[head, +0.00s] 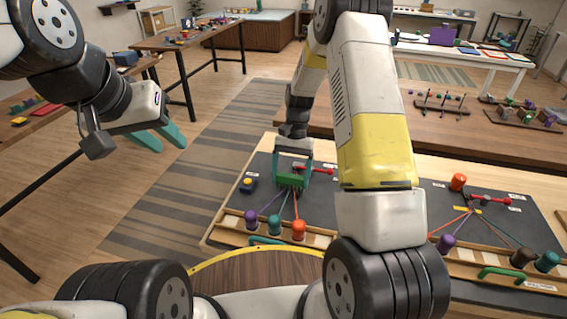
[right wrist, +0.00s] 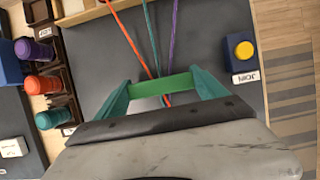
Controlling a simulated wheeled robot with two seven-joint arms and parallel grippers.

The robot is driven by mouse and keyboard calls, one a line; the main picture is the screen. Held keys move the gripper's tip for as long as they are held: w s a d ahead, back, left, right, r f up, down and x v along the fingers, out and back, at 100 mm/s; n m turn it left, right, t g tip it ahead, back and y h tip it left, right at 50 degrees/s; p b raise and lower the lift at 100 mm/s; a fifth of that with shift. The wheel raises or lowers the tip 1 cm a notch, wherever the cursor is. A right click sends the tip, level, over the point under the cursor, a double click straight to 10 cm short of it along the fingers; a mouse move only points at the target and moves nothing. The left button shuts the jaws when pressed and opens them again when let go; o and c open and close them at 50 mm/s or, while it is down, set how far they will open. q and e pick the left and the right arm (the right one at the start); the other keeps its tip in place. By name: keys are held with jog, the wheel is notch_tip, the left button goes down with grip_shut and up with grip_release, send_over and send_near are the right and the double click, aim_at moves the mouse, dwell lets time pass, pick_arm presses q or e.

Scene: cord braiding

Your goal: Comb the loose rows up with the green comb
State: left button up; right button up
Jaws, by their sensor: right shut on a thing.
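The green comb (head: 291,180) is between the teal fingers of my right gripper (head: 292,176), which is shut on it above the left dark board (head: 262,200). The comb (right wrist: 166,86) also shows in the right wrist view, lying across the cords. An orange cord (right wrist: 127,35), a teal cord (right wrist: 151,30) and a purple cord (right wrist: 172,35) run to it. The rows and the comb's teeth are hidden by the comb and gripper. My left gripper (head: 168,147) is open and empty, off the left side of the board.
Purple (head: 251,219), teal (head: 274,225) and orange (head: 298,230) bobbins stand in the wooden rack at the board's front. A blue box with a yellow button (head: 248,184) sits at its left. A red-handled part (head: 320,170) is close right of my right gripper. A second corded station (head: 467,210) lies further right.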

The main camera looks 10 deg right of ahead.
jog(key=shift+w, duration=0.2)
dwell(0.3)
jog(key=shift+r, duration=0.35)
jog(key=shift+s+a+r, duration=0.1)
jog(key=shift+s+r, duration=0.05)
jog(key=shift+r, duration=1.25)
jog(key=shift+s+r, duration=0.2)
jog(key=shift+r, duration=1.15)
jog(key=shift+s+a+r, duration=0.1)
jog(key=shift+s+r, duration=0.05)
jog(key=shift+r, duration=1.25)
jog(key=d+f+n, duration=0.1)
jog(key=f, duration=0.1)
jog(key=d+f+n+h, duration=0.1)
jog(key=d+f+n, duration=0.1)
jog(key=s+d+f+n, duration=0.1)
jog(key=f, duration=0.1)
jog(key=shift+d+f+n+h, duration=0.25)
jog(key=shift+f+n+h, duration=0.05)
jog(key=shift+f+h, duration=0.1)
jog(key=shift+r, duration=0.1)
